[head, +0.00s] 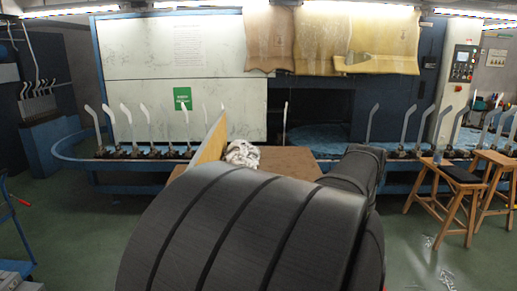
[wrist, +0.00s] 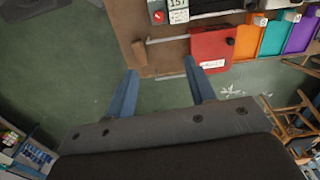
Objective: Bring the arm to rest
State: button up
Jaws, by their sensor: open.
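My gripper (wrist: 160,82) shows in the wrist view with its two blue fingers spread apart and nothing between them. It is above the green floor near the edge of a brown work table (wrist: 125,20). In the head view my own dark arm fills the lower middle and hides the gripper and much of the table (head: 290,160).
A white crumpled bundle (head: 242,153) lies by an upright wooden board (head: 210,145). Behind is a machine with several white sock forms (head: 147,108) on a blue rail. Wooden stools (head: 455,180) stand right.

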jog(key=f+n, duration=0.4)
jog(key=f, duration=0.5)
jog(key=f+n, duration=0.4)
jog(key=f, duration=0.6)
jog(key=f+n, duration=0.4)
jog(key=f, duration=0.6)
jog(key=shift+s+a+n, duration=0.1)
jog(key=shift+s+n, duration=0.1)
jog(key=shift+n, duration=0.2)
jog(key=n, duration=0.6)
